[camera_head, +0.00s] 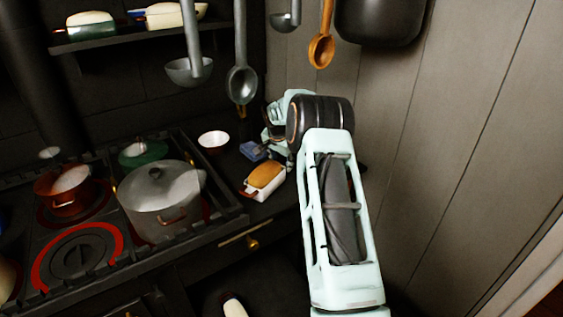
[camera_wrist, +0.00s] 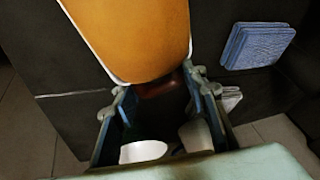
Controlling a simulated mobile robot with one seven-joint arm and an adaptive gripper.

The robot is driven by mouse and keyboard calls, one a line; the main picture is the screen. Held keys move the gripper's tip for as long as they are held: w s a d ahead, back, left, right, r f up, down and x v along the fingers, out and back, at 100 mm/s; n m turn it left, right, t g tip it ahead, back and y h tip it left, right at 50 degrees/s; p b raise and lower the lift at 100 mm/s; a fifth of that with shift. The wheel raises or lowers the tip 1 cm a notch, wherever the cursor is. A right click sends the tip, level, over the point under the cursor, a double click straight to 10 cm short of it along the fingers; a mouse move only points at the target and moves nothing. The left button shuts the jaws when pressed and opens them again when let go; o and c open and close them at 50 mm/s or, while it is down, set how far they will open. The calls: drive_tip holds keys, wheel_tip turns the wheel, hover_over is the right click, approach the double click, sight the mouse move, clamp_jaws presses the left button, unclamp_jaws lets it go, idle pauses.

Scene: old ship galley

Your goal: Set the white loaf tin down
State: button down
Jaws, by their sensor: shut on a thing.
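The white loaf tin (camera_head: 256,193) holds an orange-brown loaf and is at the front edge of the dark counter, right of the stove. In the wrist view its pale rim (camera_wrist: 92,48) and loaf fill the top, close beyond my fingers. My gripper (camera_head: 288,160) is at the tin's right end, mostly hidden behind my arm. In the wrist view my gripper (camera_wrist: 158,92) is shut on the tin's dark reddish end part. The frames do not show clearly whether the tin's base touches the counter.
A blue folded cloth or sponge (camera_head: 252,151) lies just behind the tin. A white bowl (camera_head: 213,141) stands farther back left. A large grey pot (camera_head: 160,205) is on the stove. Ladles hang above, and the plank wall (camera_head: 450,130) is close on the right.

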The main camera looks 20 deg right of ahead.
drive_tip(key=shift+r, duration=0.1)
drive_tip(key=c, duration=1.2)
unclamp_jaws()
drive_tip(key=shift+s+a+r, duration=0.1)
drive_tip(key=shift+s+r, duration=0.05)
drive_tip(key=shift+r, duration=0.25)
drive_tip(key=b+v, duration=0.1)
drive_tip(key=v, duration=1)
drive_tip(key=shift+a, duration=0.1)
